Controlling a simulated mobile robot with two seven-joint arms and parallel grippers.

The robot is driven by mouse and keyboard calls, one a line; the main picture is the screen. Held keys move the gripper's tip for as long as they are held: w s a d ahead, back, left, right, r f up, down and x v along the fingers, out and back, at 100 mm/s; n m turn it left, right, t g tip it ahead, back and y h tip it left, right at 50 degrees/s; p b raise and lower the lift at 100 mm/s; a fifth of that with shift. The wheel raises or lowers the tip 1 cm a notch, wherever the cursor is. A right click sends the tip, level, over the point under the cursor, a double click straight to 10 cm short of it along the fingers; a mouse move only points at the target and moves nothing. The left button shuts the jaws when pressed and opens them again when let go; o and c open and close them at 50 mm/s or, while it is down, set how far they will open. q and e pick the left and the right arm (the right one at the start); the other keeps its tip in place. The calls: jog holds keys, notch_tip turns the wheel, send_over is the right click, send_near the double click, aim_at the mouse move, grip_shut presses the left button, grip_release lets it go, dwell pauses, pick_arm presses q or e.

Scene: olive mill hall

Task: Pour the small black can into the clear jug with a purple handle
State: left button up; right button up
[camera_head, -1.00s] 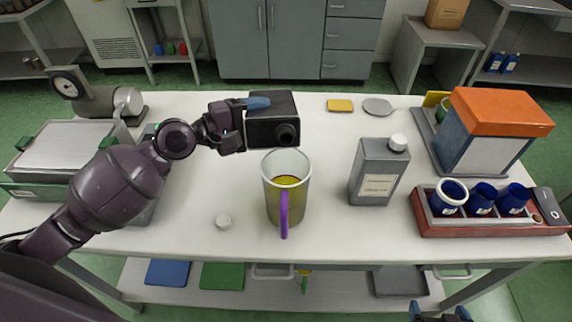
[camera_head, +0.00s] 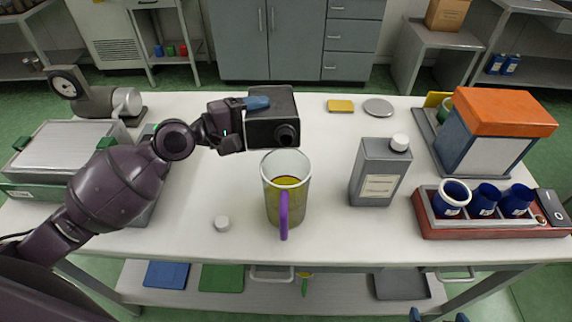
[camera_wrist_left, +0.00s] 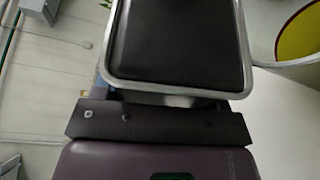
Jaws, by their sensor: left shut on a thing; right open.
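The small black can (camera_head: 284,116) is held in my left gripper (camera_head: 257,104), which is shut on it. The can lies on its side above the back rim of the jug, its round spout facing the front. It also shows in the left wrist view (camera_wrist_left: 175,45). The clear jug (camera_head: 272,195) with a purple handle (camera_head: 284,213) stands upright on the table and holds yellow-green liquid. No stream is visible between can and jug. The jug's rim shows in the left wrist view (camera_wrist_left: 268,30). My right gripper (camera_head: 440,316) is open and empty at the bottom edge, mostly cut off.
A white cap (camera_head: 222,223) lies left of the jug. A grey can (camera_head: 379,172) stands to its right. A red tray (camera_head: 475,226) with blue cups (camera_head: 486,199) and an orange-topped box (camera_head: 502,112) are further right. A scale (camera_head: 72,145) stands left. The front middle is clear.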

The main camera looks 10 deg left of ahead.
pick_arm(q)
jog(key=shift+w, duration=0.1)
jog(key=shift+b, duration=0.3)
jog(key=shift+m, duration=0.3)
dwell(0.5)
jog(key=shift+b, duration=0.35)
jog(key=shift+r, duration=0.15)
jog(key=shift+m, duration=0.3)
jog(key=shift+r, duration=0.15)
jog(key=shift+r+b, duration=0.1)
jog(key=shift+b, duration=0.2)
